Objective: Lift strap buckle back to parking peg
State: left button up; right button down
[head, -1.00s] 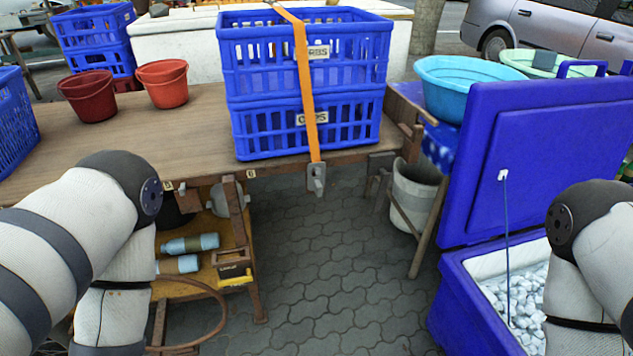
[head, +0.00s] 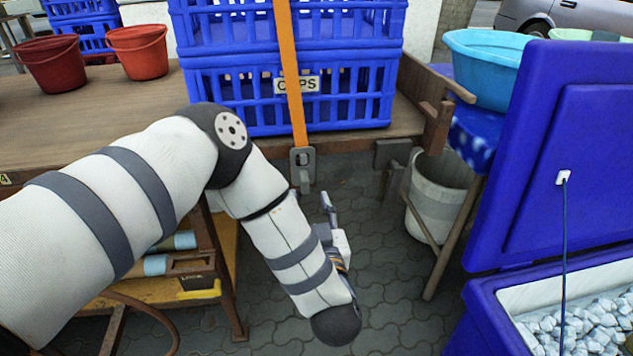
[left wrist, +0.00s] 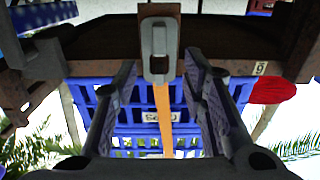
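The grey strap buckle (head: 303,165) hangs at the lower end of the orange strap (head: 290,80), just below the table's front edge. My left gripper (head: 328,208) is below and slightly right of the buckle in the head view, partly hidden by its own arm. In the left wrist view its two fingers (left wrist: 158,100) are wide apart. The buckle also shows there (left wrist: 159,48), between the finger lines and beyond the tips, with no visible contact. I cannot pick out the parking peg for certain. My right gripper is out of view.
Stacked blue crates (head: 340,95) stand on the wooden table (head: 90,115), with the strap running down their front. A dark block (head: 392,153) is on the table edge right of the buckle. A white bucket (head: 440,205) and an open blue cooler (head: 560,150) are at right.

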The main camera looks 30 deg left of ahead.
aim_at(306, 182)
pick_arm(q)
jog(key=x, duration=0.3)
jog(key=b+x, duration=0.1)
jog(key=x, duration=0.3)
jog(key=shift+w+a+r, duration=0.2)
jog(key=shift+w, duration=0.05)
grip_shut()
